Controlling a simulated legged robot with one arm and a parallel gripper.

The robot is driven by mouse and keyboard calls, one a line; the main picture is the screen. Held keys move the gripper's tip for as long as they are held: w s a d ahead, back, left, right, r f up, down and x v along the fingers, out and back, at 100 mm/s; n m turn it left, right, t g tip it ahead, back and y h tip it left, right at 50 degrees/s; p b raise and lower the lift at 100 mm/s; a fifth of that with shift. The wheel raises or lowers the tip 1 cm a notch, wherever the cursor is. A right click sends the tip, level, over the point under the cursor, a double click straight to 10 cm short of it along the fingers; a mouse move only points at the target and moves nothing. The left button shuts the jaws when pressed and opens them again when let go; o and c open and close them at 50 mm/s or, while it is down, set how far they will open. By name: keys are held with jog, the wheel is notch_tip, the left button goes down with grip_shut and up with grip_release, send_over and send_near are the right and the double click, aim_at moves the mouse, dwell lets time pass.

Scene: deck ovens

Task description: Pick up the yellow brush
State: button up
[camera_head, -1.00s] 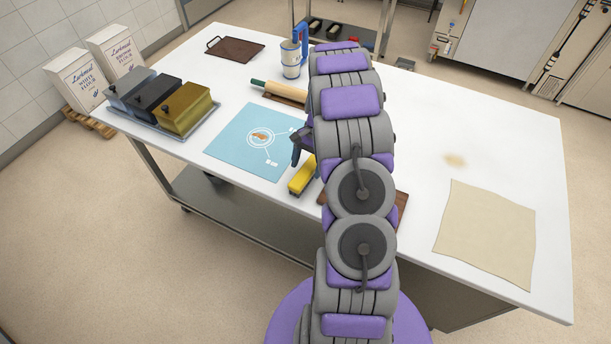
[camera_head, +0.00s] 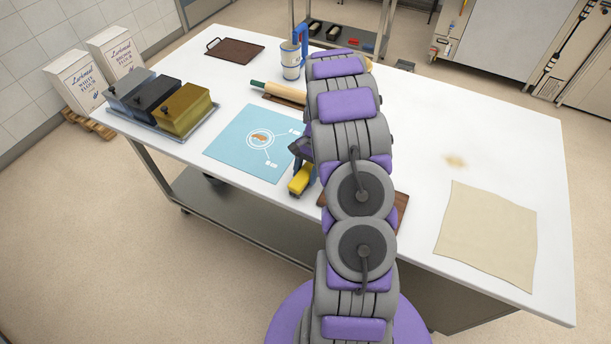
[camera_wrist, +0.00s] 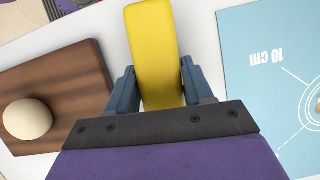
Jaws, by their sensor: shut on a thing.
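The yellow brush (camera_head: 300,180) is at the near edge of the white table, right of the blue mat's near corner. In the wrist view the yellow brush (camera_wrist: 154,50) lies between the two blue fingers of my gripper (camera_wrist: 156,88). The fingers are shut on its sides. In the head view my gripper (camera_head: 303,166) is over the brush, partly hidden by my arm. I cannot tell whether the brush is lifted off the table.
The blue mat (camera_head: 232,143) lies left of the brush. A wooden board (camera_wrist: 75,75) with a dough ball (camera_wrist: 27,118) is on its other side. The table's right side holds a cloth (camera_head: 487,235).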

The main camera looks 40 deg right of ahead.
aim_at(305, 172)
jog(key=shift+c, duration=0.2)
notch_tip(305, 172, up, 10)
jog(key=shift+a+r+p, duration=0.1)
jog(key=shift+p, duration=0.75)
